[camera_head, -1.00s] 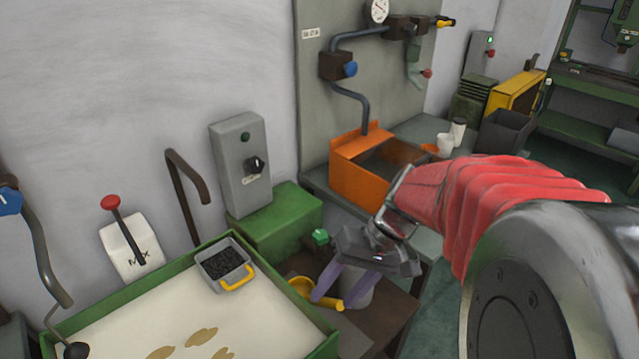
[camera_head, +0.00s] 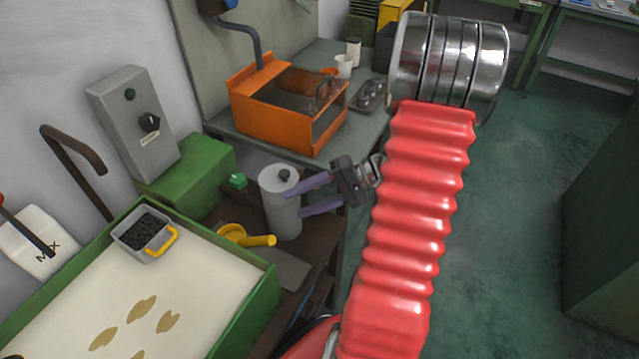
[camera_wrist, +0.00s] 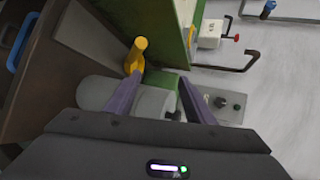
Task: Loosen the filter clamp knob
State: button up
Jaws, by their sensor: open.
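A grey filter canister (camera_head: 281,212) stands upright on a brown bench, with a small dark clamp knob (camera_head: 284,174) on its top. My gripper (camera_head: 295,204) is open, its two purple fingers pointing left at the canister's right side, below the knob. Nothing is held. In the wrist view the grey canister (camera_wrist: 150,101) lies between and behind the purple fingers of my gripper (camera_wrist: 160,80). I cannot tell whether the fingers touch the canister.
A yellow scoop (camera_head: 244,236) lies left of the canister. A green-rimmed tray (camera_head: 265,295) of pale material holds a grey box (camera_head: 122,246) of black granules. An orange bin (camera_head: 264,112) stands behind. A green block (camera_head: 237,181) is close by. Open floor lies right.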

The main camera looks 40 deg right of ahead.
jog(key=s+d+f+m+t+h, duration=0.2)
jog(key=d+f+m+t, duration=0.1)
jog(key=d, duration=0.5)
jog(key=s+d+f+m+t+h, duration=0.2)
jog(key=d+f+t, duration=0.4)
jog(key=d, duration=0.3)
jog(key=shift+s+m+t+h, duration=0.3)
jog(key=shift+s+m+h, duration=0.1)
jog(key=shift+s+m, duration=0.3)
jog(key=shift+w, duration=0.15)
jog(key=x, duration=1.3)
jog(key=shift+w, duration=0.3)
jog(key=shift+c, duration=0.5)
